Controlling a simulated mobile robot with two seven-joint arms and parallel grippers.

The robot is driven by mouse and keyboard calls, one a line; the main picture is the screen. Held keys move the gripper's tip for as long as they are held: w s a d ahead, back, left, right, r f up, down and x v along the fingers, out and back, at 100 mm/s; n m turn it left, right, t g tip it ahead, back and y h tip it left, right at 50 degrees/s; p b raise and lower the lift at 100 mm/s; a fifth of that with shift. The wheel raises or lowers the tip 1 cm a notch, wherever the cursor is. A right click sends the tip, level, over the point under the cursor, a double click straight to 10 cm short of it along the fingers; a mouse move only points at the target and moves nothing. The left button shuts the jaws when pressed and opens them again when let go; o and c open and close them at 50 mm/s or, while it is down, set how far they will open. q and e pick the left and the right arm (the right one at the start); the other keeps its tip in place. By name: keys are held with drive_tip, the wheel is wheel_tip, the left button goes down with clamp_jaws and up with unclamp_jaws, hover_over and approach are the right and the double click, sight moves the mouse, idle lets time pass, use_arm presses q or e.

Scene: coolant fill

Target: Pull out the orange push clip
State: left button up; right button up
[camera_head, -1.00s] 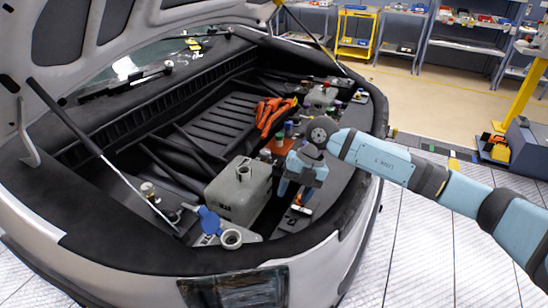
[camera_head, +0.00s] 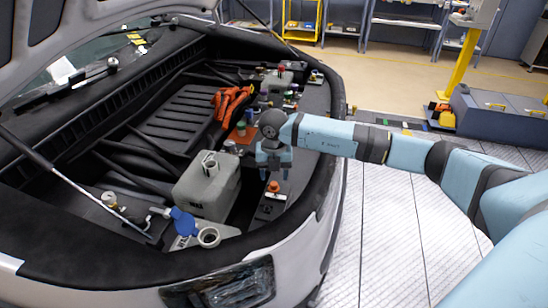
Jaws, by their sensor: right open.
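The orange push clip (camera_head: 274,186) stands upright in a small grey plate (camera_head: 269,209) on the black ledge along the right side of the engine bay. My right gripper (camera_head: 273,174) points straight down just above the clip. Its two fingers are apart, one to each side of the clip's top, with nothing held between them. I cannot tell whether the fingertips reach down beside the clip's head. My left gripper is not in view.
A grey tank (camera_head: 207,190) stands left of the clip. A blue cap (camera_head: 184,222) and an open filler neck (camera_head: 208,237) are in front. Orange cables (camera_head: 232,101) and several small coloured caps lie behind my gripper. The raised hood is at upper left.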

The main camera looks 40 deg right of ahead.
sight(274, 183)
drive_tip(key=shift+f, duration=1.8)
drive_tip(key=c, duration=1)
drive_tip(key=o, duration=0.3)
drive_tip(key=shift+c, duration=0.8)
drive_tip(key=shift+r, duration=0.3)
drive_tip(key=shift+r+p, duration=1.55)
drive_tip(key=shift+r, duration=0.55)
